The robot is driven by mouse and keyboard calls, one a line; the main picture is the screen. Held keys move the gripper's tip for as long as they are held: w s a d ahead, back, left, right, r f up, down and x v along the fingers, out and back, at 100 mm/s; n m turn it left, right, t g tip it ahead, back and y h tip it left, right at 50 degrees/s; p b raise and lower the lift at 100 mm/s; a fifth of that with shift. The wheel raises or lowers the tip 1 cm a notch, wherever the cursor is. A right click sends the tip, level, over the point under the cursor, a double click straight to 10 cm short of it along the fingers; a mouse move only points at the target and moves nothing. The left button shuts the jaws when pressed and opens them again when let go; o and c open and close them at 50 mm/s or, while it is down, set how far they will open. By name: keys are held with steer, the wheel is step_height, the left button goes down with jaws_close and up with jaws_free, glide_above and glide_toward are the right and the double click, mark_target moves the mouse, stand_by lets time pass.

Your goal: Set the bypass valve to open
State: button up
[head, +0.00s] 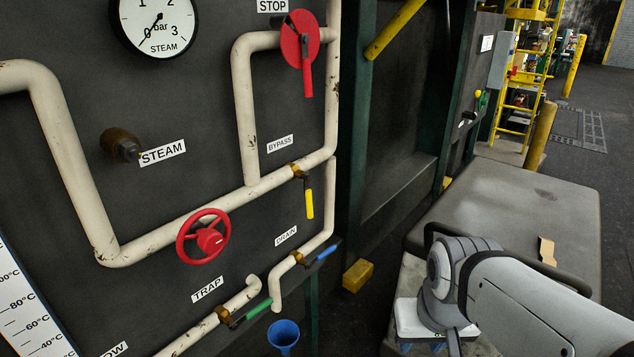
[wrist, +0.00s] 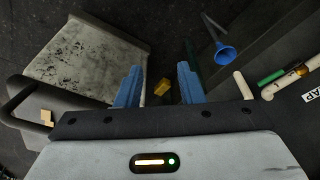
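The bypass valve has a yellow lever (head: 309,204) and a brass body (head: 298,171) on the cream pipe, just below and right of the BYPASS label (head: 280,144). The lever hangs almost straight down, across the slanting pipe run. My gripper (head: 421,348) is low at the right in the head view, well apart from the lever, with its blue fingers partly cut off by the frame edge. In the wrist view my gripper (wrist: 158,72) has its two blue fingers spread wide with nothing held. The bypass lever does not show in the wrist view.
A red STOP lever (head: 305,70) is above, and a red handwheel (head: 204,238) is at left. A blue drain lever (head: 327,251), green trap lever (head: 259,309) and blue funnel (head: 284,336) are below. A yellow block (head: 357,275) lies on the floor. A grey-topped surface (head: 530,215) is at right.

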mark_target(309, 206)
steer(key=shift+a, duration=0.1)
steer(key=w+a+m+g+y+b, duration=0.1)
steer(key=w+a+m+g+y, duration=0.1)
steer(key=w+a+m+y, duration=0.95)
steer(key=w+a+r+m+t+y, duration=0.15)
steer(key=w+m+t+y, duration=0.6)
steer(key=w, duration=1.25)
steer(key=w+a+m+h, duration=0.1)
steer(key=a, duration=0.1)
steer(key=w+a+m+h, duration=0.1)
steer(key=a+m, duration=0.1)
steer(key=w+a+m+h, duration=0.1)
steer(key=a, duration=0.1)
steer(key=shift+w+a+m, duration=0.15)
steer(key=shift+w+m, duration=0.15)
